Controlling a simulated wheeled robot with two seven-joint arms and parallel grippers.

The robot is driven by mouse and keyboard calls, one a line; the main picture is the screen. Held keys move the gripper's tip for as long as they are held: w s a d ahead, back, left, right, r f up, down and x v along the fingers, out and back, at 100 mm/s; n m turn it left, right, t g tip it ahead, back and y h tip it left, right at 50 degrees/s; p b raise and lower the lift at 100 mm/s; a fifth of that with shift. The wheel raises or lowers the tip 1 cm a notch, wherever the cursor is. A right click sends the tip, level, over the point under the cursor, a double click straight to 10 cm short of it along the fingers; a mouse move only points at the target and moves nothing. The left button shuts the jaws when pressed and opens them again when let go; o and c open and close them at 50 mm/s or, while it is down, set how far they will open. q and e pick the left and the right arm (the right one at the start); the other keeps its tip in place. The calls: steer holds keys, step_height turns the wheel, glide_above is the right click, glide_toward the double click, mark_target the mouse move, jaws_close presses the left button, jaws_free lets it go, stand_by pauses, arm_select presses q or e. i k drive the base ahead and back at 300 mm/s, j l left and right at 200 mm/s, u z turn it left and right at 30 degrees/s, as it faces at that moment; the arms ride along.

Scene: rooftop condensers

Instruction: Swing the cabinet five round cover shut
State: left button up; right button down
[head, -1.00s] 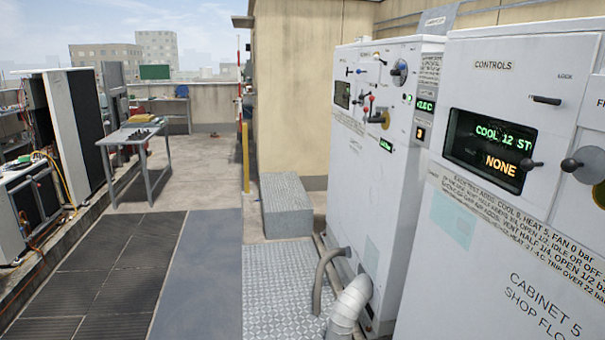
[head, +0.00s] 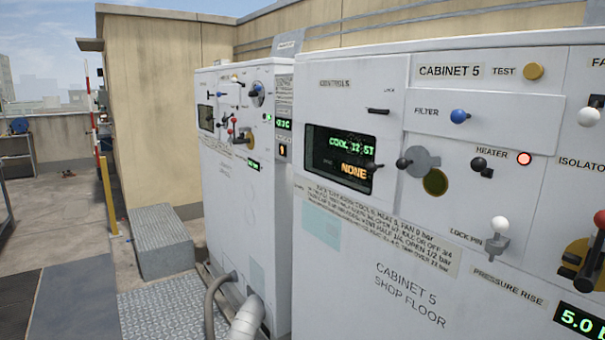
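Cabinet five (head: 400,255) is the white cabinet on the right, labelled CABINET 5 SHOP FLOOR. On its front, right of the display, is a grey round plate (head: 425,157). A dark ball knob (head: 403,163) is at its left side. An olive-gold disc (head: 435,182) sits just below and right of the plate, partly overlapping it in view. I cannot tell for sure which of these is the round cover or its opening. Neither of my grippers is in view.
Around the plate are a display (head: 340,157), a blue filter knob (head: 459,116), a black heater knob (head: 478,164), a white lock pin knob (head: 500,224) and a red-yellow isolator (head: 583,262). A second white cabinet (head: 245,200) with hoses stands to the left. Open floor lies further left.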

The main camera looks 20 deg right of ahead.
mark_target(417, 161)
steer(key=j+z, duration=0.15)
steer(key=z, duration=0.2)
steer(key=i+j+z, duration=0.1)
steer(key=z, duration=0.25)
